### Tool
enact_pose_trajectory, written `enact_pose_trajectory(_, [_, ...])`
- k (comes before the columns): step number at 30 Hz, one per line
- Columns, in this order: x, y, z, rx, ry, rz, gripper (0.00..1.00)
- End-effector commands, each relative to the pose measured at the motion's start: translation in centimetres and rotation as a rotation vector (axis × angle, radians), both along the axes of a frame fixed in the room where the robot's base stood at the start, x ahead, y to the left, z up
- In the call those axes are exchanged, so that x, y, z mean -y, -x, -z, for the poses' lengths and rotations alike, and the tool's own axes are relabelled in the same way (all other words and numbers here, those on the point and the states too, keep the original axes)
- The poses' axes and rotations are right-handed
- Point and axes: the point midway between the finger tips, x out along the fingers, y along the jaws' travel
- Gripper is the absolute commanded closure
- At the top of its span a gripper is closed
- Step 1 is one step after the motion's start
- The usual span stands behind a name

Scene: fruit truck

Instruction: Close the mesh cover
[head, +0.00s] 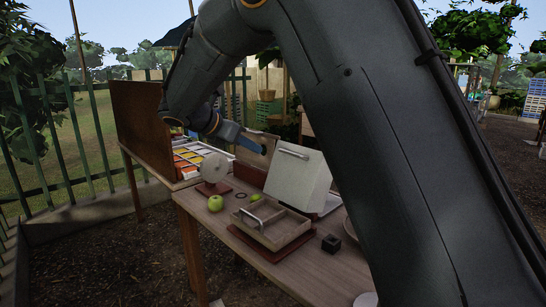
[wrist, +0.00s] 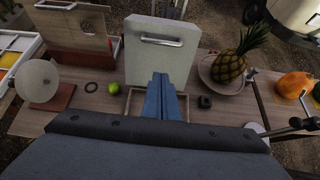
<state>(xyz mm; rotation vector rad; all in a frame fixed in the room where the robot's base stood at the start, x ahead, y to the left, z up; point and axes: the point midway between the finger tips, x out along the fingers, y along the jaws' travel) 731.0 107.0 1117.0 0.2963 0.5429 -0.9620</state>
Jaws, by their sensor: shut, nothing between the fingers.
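A pale, fine-textured panel with a metal bar handle (head: 299,178) stands raised and tilted behind a shallow wooden tray (head: 270,235); I take it for the mesh cover. In the wrist view the panel (wrist: 160,45) rises behind the tray, whose rim (wrist: 136,92) shows beside my fingers. My gripper (head: 258,147) has blue fingers, shut and empty, near the panel's upper left in the head view. In the wrist view my gripper (wrist: 160,78) overlaps the panel's lower edge; I cannot tell whether they touch. My fingers hide part of the tray.
A white disc on a red-brown base (head: 213,168) and a green apple (head: 215,203) are left of the tray. A small dark block (head: 331,243) is at its right. A pineapple (wrist: 229,67) lies on a plate to the right. A wooden board with a handle (wrist: 75,25) stands at the back left.

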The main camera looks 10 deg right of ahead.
Motion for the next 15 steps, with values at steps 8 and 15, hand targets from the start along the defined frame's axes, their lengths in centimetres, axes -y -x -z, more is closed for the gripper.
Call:
enact_pose_trajectory(8, [3.0, -1.8, 2.2, -0.004, 0.004, 0.001, 1.0])
enact_pose_trajectory(15, [6.2, -3.9, 4.9, -0.003, 0.001, 0.001, 1.0])
